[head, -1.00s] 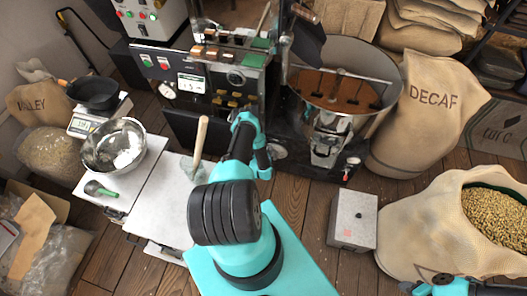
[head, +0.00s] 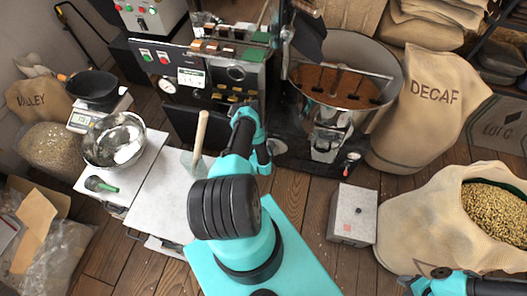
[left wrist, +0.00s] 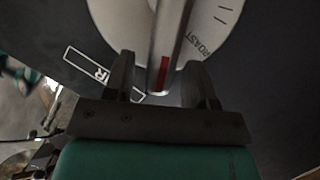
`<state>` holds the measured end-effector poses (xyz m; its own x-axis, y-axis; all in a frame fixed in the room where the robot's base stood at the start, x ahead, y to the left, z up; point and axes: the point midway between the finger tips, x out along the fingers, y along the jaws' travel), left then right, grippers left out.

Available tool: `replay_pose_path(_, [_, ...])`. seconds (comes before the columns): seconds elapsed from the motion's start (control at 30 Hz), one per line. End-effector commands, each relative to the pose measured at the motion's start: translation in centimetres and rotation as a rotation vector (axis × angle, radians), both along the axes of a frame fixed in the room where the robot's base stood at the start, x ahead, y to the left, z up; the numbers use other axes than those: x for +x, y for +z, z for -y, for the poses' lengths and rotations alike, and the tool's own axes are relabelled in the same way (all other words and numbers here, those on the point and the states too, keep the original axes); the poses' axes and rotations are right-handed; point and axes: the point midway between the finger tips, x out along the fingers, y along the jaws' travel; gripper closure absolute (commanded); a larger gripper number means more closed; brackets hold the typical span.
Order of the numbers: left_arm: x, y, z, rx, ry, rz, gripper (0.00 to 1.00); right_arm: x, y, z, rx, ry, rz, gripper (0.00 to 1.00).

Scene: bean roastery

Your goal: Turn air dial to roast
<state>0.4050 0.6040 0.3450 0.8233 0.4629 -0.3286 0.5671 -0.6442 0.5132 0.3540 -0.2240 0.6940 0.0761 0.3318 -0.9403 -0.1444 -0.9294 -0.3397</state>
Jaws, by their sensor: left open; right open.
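The air dial (left wrist: 232,22) is in the left wrist view, a pale disc with the word ROAST on its right side. A grey bar-shaped knob (left wrist: 163,45) with a red mark near its lower end crosses it. My left gripper (left wrist: 160,70) is open, with one finger on each side of the knob's lower end. The red mark points down, away from ROAST. Contact between fingers and knob cannot be told. A boxed label (left wrist: 101,72), partly hidden, is left of the dial. In the head view I cannot make out the dial or the left fingertips. The right gripper's jaws are not seen.
The roaster's control panel (head: 191,78) stands behind my left arm, with the round drum (head: 330,118) to its right. A wooden-handled scoop (head: 199,140) stands on the white table (head: 165,205). A grey box (head: 352,214) and a bean sack (head: 420,225) are at right.

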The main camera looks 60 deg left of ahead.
Motion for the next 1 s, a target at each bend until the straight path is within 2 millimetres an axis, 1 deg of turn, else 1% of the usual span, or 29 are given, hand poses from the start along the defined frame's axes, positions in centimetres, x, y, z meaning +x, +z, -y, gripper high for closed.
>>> replay_pose_path(0.17, [-1.1, 0.4, 0.5, -0.001, 0.0, -0.001, 0.49, 0.0, 0.0, 0.0, 0.0, 0.0, 0.0, 0.57])
replay_pose_path(0.27, [-2.1, 0.8, 1.2, -0.002, 0.0, -0.001, 0.49, 0.0, 0.0, 0.0, 0.0, 0.0, 0.0, 0.57])
replay_pose_path(0.47, [-5.0, 2.0, 2.8, -0.003, 0.001, -0.002, 0.49, 0.0, 0.0, 0.0, 0.0, 0.0, 0.0, 0.57])
replay_pose_path(0.8, [-10.5, 4.1, 5.8, -0.003, 0.002, -0.002, 0.49, 0.0, 0.0, 0.0, 0.0, 0.0, 0.0, 0.57])
replay_pose_path(1.0, [-13.2, 5.2, 7.3, -0.003, 0.002, -0.002, 0.49, 0.0, 0.0, 0.0, 0.0, 0.0, 0.0, 0.57])
